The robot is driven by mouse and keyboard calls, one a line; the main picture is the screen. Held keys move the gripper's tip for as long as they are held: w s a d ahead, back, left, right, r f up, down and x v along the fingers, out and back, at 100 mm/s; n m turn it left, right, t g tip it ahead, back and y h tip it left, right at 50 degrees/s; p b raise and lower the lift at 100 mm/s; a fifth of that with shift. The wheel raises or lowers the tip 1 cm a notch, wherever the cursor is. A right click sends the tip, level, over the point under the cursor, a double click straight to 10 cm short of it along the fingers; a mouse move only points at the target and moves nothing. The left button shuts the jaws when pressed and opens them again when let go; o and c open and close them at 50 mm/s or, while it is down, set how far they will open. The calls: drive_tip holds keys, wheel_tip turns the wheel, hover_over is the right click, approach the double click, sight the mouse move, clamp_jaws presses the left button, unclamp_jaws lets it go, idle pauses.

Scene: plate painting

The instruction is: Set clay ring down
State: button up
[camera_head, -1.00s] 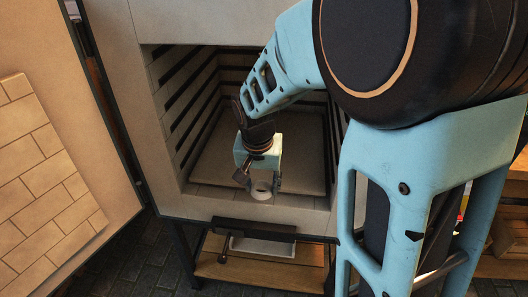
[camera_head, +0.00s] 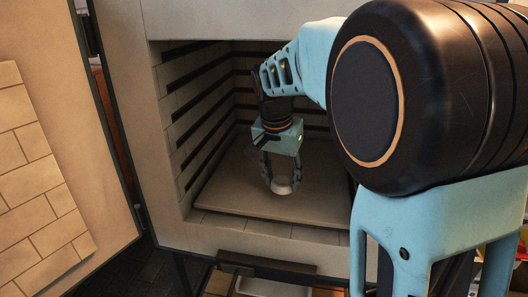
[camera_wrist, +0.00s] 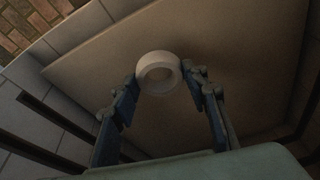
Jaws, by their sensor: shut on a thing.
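The clay ring (camera_head: 283,187) is a small pale ring between the fingertips of my gripper (camera_head: 281,180). In the wrist view the ring (camera_wrist: 158,57) shows its round opening, with a finger of my gripper (camera_wrist: 160,82) on each side. My gripper is shut on the ring's outside. They are inside the open kiln (camera_head: 210,230), over the flat kiln shelf (camera_head: 240,200). I cannot tell whether the ring touches the shelf or is just above it.
The kiln's slotted side wall (camera_head: 195,120) stands to the left of my gripper. The open kiln door (camera_head: 40,170) is at the far left. The shelf around the ring is bare. A dark bar (camera_head: 265,265) crosses below the kiln's front edge.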

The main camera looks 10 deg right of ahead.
drive_tip(key=w+d, duration=0.1)
drive_tip(key=w, duration=0.4)
drive_tip(key=w+d+b, duration=0.1)
drive_tip(key=w, duration=0.2)
drive_tip(key=shift+w+d, duration=0.2)
drive_tip(key=shift+d, duration=0.15)
drive_tip(key=shift+f+b, duration=0.95)
drive_tip(key=shift+f, duration=0.8)
drive_tip(key=shift+f, duration=0.1)
drive_tip(key=o, duration=1.2)
drive_tip(key=shift+f, duration=0.1)
drive_tip(key=shift+c, duration=0.2)
drive_tip(key=p+v, duration=0.1)
drive_tip(key=v, duration=0.2)
drive_tip(key=shift+w+r, duration=0.15)
drive_tip(key=shift+r, duration=0.1)
drive_tip(key=s+a, duration=0.2)
drive_tip(key=s, duration=0.1)
drive_tip(key=s+a+p, duration=0.1)
drive_tip(key=s+a, duration=0.1)
drive_tip(key=s, duration=0.2)
drive_tip(key=s+a, duration=0.2)
drive_tip(key=s, duration=0.1)
drive_tip(key=shift+s+f+p, duration=0.1)
drive_tip(key=shift+s+p, duration=0.2)
drive_tip(key=shift+s, duration=0.05)
drive_tip(key=shift+d, duration=0.15)
